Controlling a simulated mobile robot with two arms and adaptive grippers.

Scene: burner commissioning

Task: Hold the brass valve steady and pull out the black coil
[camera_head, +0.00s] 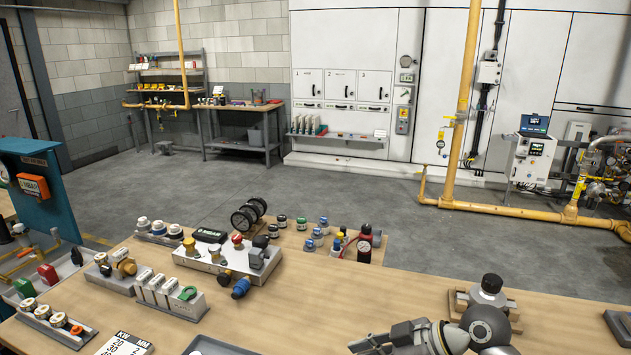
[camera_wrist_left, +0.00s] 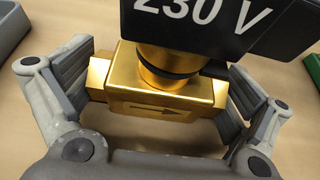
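The brass valve (camera_wrist_left: 160,98) fills the middle of the left wrist view, with an arrow on its front face. The black coil (camera_wrist_left: 215,28), marked 230 V, sits on the valve's round brass neck, and its top is cut off by the picture edge. My left gripper (camera_wrist_left: 165,85) has a finger pad against each end of the brass body, and the valve is held between them. My left gripper, the valve and the coil do not show in the head view.
The wooden table (camera_head: 290,310) carries a grey fixture (camera_head: 205,262) with fittings and several small racks at left. A dark tray (camera_head: 215,347) lies at the front edge. A wooden block (camera_head: 515,312) with a black-topped part stands behind my right arm. The table's middle is clear.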

